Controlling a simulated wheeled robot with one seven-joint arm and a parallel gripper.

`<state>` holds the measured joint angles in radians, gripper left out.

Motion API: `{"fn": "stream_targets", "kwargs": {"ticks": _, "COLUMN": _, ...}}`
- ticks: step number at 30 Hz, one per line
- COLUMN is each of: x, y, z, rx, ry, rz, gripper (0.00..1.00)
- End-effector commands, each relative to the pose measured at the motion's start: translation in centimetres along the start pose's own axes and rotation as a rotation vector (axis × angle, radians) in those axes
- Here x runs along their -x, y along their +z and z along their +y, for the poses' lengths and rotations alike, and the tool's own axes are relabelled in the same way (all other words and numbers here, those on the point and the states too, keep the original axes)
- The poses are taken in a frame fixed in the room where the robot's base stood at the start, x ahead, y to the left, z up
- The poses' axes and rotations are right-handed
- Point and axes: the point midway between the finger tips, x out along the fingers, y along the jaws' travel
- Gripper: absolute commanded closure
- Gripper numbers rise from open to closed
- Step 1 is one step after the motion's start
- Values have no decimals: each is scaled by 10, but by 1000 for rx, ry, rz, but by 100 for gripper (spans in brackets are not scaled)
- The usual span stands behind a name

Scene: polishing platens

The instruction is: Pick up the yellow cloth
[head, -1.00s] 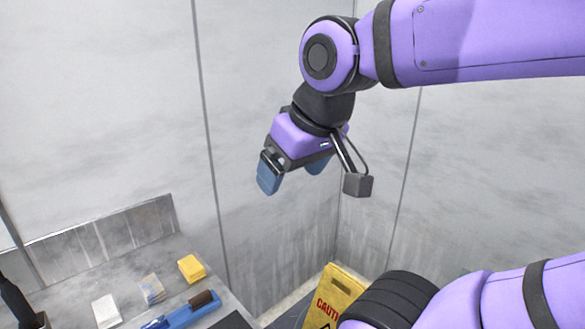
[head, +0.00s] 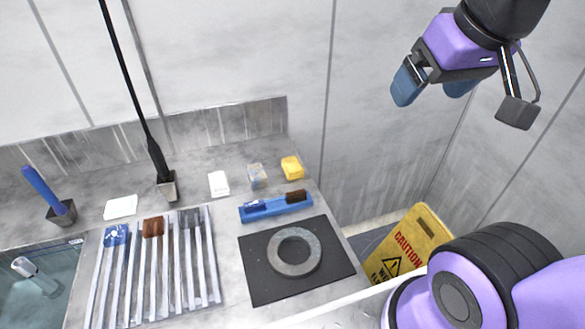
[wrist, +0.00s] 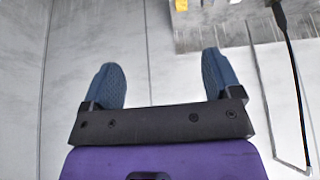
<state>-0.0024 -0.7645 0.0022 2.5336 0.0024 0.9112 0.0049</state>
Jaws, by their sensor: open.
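The yellow cloth (head: 292,167) looks like a small folded block. It lies at the back right of the grey bench, near the low backsplash. A small yellow patch (wrist: 181,5) at the top edge of the wrist view looks like the same cloth, cut off by the frame. My gripper (head: 433,90) is open and empty, raised in the air to the right of the bench and well apart from the cloth. Its two blue fingers stand wide apart in the wrist view (wrist: 161,80), with only wall between them.
Left of the cloth lie a clear packet (head: 257,175) and a white pad (head: 219,184). In front is a blue tray (head: 262,209) with a brown brush (head: 296,196). A black mat (head: 262,288) holds a grey ring (head: 272,262). A yellow caution sign (head: 420,240) stands right of the bench.

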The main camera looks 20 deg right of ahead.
Motion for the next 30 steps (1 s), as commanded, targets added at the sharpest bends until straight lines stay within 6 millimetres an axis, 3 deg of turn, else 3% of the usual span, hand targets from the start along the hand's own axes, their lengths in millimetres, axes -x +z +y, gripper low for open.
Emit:
{"fn": "stream_targets", "kwargs": {"ticks": 6, "x": 0, "y": 0, "z": 0, "rx": 0, "ry": 0, "rz": 0, "gripper": 16}}
{"fn": "stream_targets", "kwargs": {"ticks": 8, "x": 0, "y": 0, "z": 0, "rx": 0, "ry": 0, "rz": 0, "gripper": 11}}
{"fn": "stream_targets", "kwargs": {"ticks": 13, "x": -5, "y": -13, "z": -1, "rx": 0, "ry": -4, "rz": -17, "gripper": 11}}
{"fn": "stream_targets", "kwargs": {"ticks": 20, "x": -33, "y": -60, "z": -6, "rx": -1, "ry": -16, "rz": -80, "gripper": 11}}
{"fn": "stream_targets", "kwargs": {"ticks": 30, "x": -101, "y": -130, "z": -17, "rx": -4, "ry": -27, "rz": -176, "gripper": 11}}
